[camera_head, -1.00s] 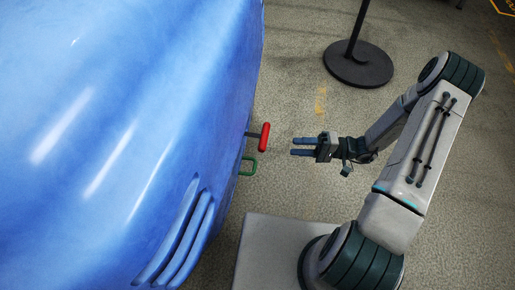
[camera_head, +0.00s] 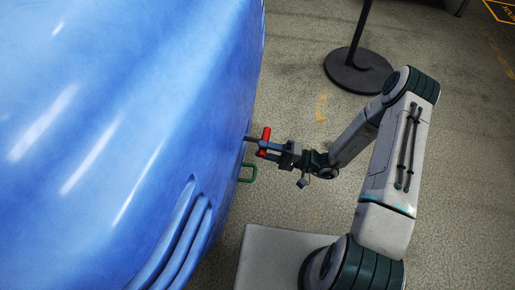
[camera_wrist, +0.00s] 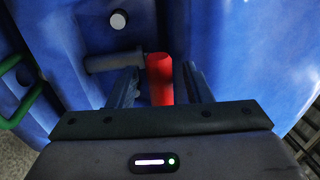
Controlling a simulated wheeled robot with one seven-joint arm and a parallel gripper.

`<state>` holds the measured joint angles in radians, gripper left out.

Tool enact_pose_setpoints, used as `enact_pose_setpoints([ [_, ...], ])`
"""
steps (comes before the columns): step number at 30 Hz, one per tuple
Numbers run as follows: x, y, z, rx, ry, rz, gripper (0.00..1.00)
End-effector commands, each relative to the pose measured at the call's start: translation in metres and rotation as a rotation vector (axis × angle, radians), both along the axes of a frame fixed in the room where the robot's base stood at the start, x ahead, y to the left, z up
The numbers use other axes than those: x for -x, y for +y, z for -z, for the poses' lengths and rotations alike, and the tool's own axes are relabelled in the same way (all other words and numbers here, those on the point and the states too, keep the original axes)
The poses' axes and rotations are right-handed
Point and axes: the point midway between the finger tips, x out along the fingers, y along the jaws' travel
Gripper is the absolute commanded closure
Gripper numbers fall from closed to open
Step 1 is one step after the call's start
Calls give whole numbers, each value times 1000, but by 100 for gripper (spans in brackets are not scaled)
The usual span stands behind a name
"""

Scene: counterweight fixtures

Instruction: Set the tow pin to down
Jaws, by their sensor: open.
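The red handle (camera_head: 266,133), which I take to be the tow pin's, stands out from the side of the blue body (camera_head: 120,120) on a dark rod. My gripper (camera_head: 262,148) is at the handle with its fingers open, one on each side of it. In the wrist view the red handle (camera_wrist: 160,80) stands between the two fingers, with a visible gap on each side. The middle of the handle is partly hidden by the fingers in the head view.
A grey bar (camera_wrist: 113,61) and a white round knob (camera_wrist: 119,19) are on the blue body. A dark stand base (camera_head: 358,70) is on the floor behind.

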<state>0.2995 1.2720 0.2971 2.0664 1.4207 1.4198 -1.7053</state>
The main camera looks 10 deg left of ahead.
Motion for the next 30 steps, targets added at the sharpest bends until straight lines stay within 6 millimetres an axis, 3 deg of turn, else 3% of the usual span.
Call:
enact_pose_setpoints([
  [6,-1,23,-3,1,0,-1,55],
  [16,-1,27,-4,0,1,1,55],
  [17,-1,27,-4,0,1,1,58],
  [21,-1,27,-4,0,1,1,97],
  [22,-1,27,-4,0,1,1,100],
  [26,-1,27,-3,0,1,1,100],
  [30,-1,26,15,0,2,1,100],
])
